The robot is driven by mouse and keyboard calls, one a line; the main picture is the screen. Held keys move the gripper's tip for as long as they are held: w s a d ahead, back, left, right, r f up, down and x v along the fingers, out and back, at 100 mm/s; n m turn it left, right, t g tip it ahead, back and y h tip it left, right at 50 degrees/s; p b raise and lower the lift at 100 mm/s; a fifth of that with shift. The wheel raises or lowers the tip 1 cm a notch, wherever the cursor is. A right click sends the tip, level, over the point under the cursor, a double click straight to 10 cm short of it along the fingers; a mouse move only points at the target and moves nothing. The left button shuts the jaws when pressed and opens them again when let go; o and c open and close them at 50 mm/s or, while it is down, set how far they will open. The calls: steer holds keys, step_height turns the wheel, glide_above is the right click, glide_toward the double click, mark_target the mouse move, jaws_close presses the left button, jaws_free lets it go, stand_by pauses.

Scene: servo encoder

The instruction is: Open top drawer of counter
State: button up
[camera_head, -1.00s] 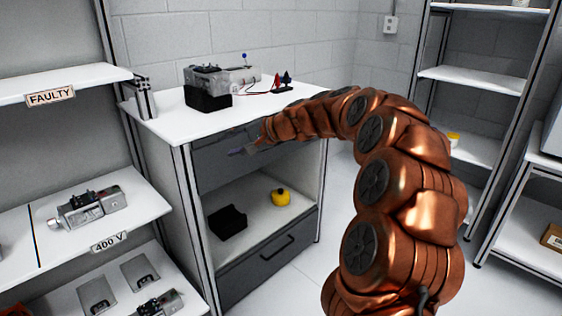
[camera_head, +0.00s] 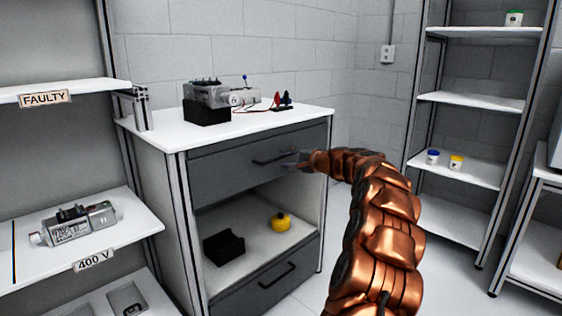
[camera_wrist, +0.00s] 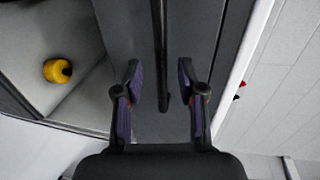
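The counter (camera_head: 150,170) has a white top and a dark grey top drawer (camera_head: 225,162) whose front looks flush with the frame. The drawer's black bar handle (camera_head: 268,160) is on its front. My gripper (camera_head: 300,160) is in front of the handle's right end in the head view. In the wrist view my gripper (camera_wrist: 160,85) is open, one finger on each side of the handle (camera_wrist: 160,50), with gaps showing on both sides. The handle's end lies between the fingers. I cannot tell the exact depth between fingertips and handle.
The open compartment below holds a black block (camera_head: 224,246) and a yellow round object (camera_head: 280,222). A lower drawer (camera_head: 250,290) is closed. A servo device (camera_head: 220,93) stands on the counter top. Shelves stand left (camera_head: 120,240) and right (camera_head: 470,170).

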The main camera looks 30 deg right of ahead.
mark_target(282, 158)
steer(key=shift+x, duration=1.75)
steer(key=shift+c, duration=0.2)
jaws_close()
